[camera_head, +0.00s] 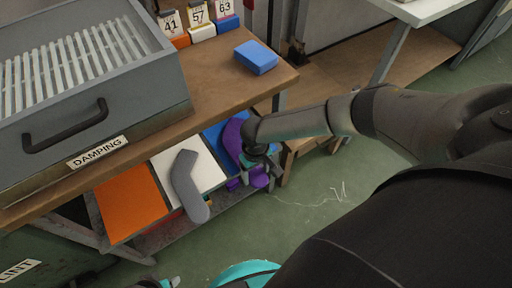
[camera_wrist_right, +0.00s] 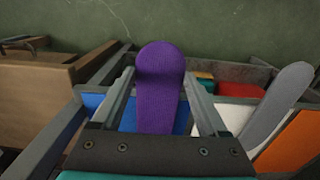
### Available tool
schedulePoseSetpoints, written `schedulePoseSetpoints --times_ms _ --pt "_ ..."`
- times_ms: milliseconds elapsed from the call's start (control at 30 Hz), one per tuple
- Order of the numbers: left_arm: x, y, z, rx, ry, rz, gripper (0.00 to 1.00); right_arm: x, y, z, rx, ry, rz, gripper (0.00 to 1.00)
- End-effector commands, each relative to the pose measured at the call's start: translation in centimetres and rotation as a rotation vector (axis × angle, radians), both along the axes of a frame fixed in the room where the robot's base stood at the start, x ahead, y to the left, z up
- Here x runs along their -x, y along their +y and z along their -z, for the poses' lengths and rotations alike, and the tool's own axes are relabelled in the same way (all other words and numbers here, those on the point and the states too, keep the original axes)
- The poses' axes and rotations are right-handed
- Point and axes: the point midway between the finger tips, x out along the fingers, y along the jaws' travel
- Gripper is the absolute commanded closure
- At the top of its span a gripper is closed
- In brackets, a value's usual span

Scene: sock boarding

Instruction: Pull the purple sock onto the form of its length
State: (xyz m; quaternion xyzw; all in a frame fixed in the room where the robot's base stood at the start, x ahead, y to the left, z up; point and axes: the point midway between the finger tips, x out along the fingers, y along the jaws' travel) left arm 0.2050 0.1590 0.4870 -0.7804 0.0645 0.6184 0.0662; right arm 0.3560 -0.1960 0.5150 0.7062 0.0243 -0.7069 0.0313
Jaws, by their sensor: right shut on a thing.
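The purple sock (camera_head: 232,138) is a long bent shape above the blue panel, smooth and filled out as if around a form; no bare form shows there. In the right wrist view the sock (camera_wrist_right: 158,85) has a rounded end and lies between the fingers. My right gripper (camera_head: 258,158) is shut on the sock near its lower part, and more purple shows below it. A bare grey form (camera_head: 187,185) stands over the white panel, also in the wrist view (camera_wrist_right: 279,103). Only a dark and teal piece, perhaps of my left gripper (camera_head: 168,283), shows at the bottom edge.
The orange panel (camera_head: 130,202) is at the left. Green floor is open at the right.

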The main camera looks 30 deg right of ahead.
Motion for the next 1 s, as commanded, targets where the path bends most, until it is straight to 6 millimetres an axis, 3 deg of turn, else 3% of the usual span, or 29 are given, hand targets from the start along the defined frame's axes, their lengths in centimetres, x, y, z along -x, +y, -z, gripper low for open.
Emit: schedulePoseSetpoints --times_ms 600,633,800,1000 --pt "-0.20 -0.05 -0.19 0.001 -0.004 0.000 0.40 -0.03 0.01 1.06 -0.001 -0.001 0.001 0.54" --pt "-0.31 -0.08 -0.38 0.001 -0.008 0.000 0.40 -0.03 0.00 0.98 0.000 -0.001 0.001 0.20" --pt "-0.31 -0.06 -0.39 0.001 -0.008 0.000 0.40 -0.03 0.00 0.94 0.000 -0.001 0.001 0.01" --pt "-0.22 -0.04 -0.31 0.001 -0.005 -0.001 0.40 -0.04 0.00 0.93 -0.001 -0.001 0.001 0.00"
